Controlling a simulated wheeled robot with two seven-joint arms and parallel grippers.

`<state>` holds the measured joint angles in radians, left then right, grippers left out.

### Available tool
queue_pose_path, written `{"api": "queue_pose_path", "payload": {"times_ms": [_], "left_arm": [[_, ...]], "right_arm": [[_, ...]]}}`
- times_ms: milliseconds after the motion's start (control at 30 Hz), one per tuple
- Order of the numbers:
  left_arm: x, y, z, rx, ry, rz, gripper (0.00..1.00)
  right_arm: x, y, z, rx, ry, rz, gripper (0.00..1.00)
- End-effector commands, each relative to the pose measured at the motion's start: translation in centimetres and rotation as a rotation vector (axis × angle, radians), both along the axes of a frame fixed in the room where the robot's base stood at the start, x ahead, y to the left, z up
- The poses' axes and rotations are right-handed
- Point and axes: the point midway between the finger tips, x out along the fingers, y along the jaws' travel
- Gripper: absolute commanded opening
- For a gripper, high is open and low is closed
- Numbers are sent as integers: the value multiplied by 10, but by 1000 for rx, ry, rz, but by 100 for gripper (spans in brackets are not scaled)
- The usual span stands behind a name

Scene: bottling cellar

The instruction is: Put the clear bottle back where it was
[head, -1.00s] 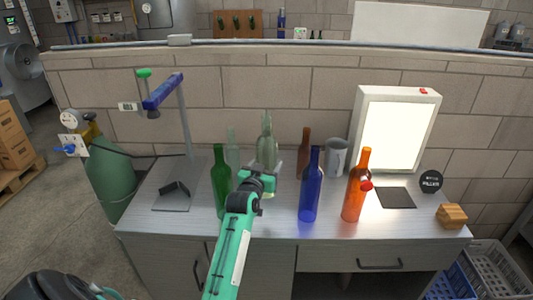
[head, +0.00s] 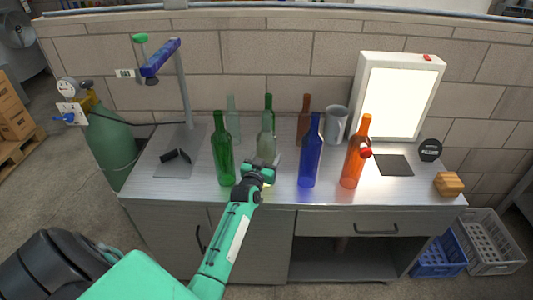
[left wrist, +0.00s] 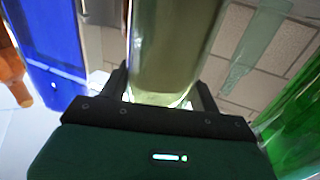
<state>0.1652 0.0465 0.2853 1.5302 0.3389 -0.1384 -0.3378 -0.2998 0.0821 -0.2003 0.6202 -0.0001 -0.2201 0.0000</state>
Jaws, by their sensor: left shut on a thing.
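My left gripper (head: 264,166) is shut on a clear, pale yellowish-green bottle (head: 266,145). It holds the bottle upright or nearly so over the middle of the worktop. In the left wrist view the clear bottle (left wrist: 172,50) stands between the two dark fingers (left wrist: 160,100). The gripper hides the bottle's foot in the head view, so I cannot tell whether it touches the worktop. A second pale see-through bottle (head: 233,122) stands behind and to the left. My right gripper is not in view.
A green bottle (head: 222,155) stands close left of the held bottle, and a blue bottle (head: 310,155) to its right. A dark green bottle (head: 269,102), a brown bottle (head: 304,118) and a grey jug (head: 335,125) stand behind. An orange bottle (head: 355,155) is further right, before a light panel (head: 395,103).

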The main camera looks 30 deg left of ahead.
Motion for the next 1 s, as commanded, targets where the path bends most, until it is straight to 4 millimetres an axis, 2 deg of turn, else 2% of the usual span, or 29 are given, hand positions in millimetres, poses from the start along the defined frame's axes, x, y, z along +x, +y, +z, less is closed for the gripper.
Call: {"api": "queue_pose_path", "payload": {"times_ms": [33,233,267,367,733,867,1000], "left_arm": [[1,0,5,2,-9,1,0],[1,0,2,3,-8,1,0],[0,0,-2,0,1,0,65],[0,0,-2,0,1,0,84],[-2,-1,0,0,1,0,85],[-16,-4,-2,0,2,-1,85],[-42,-11,-3,1,2,-1,85]], "right_arm": [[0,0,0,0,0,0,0],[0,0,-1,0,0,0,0],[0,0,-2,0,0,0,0],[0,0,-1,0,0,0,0],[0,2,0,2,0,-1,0],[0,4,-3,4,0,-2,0],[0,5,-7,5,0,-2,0]]}}
